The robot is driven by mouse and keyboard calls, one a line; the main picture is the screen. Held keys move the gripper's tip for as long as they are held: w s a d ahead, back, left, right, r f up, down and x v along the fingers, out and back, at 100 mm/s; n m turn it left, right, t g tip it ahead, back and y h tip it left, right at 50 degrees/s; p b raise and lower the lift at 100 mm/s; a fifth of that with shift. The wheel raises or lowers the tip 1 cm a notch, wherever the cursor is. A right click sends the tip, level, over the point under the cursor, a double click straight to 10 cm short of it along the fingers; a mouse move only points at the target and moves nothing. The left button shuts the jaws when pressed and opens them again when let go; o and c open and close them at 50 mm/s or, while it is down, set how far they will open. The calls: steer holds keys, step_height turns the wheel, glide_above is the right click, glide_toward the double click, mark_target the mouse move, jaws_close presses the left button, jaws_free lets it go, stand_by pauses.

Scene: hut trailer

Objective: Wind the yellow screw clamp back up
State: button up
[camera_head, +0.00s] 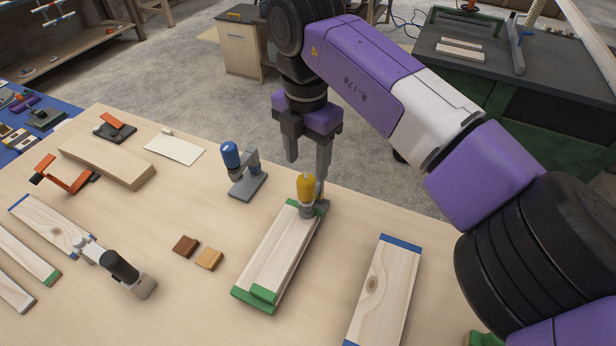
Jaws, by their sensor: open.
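The yellow screw clamp (306,187) stands at the far end of a stack of green-ended boards (278,250), its yellow knob on top of a grey body. My gripper (308,175) hangs above the far edge of the bench, fingers pointing down. It is open and empty. Its right finger is right behind the yellow knob in the picture; I cannot tell whether they touch. The clamp's lower part is partly hidden by its own knob and the boards.
A blue-knobbed clamp (240,170) stands just left of my gripper. Two small blocks, brown (186,246) and tan (209,259), lie left of the boards. A blue-ended board (384,290) lies to the right. A black-handled tool (122,268) rests on boards at left.

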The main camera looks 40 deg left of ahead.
mark_target(306, 179)
steer(key=shift+f+p, duration=0.6)
steer(key=shift+f, duration=2.45)
jaws_close()
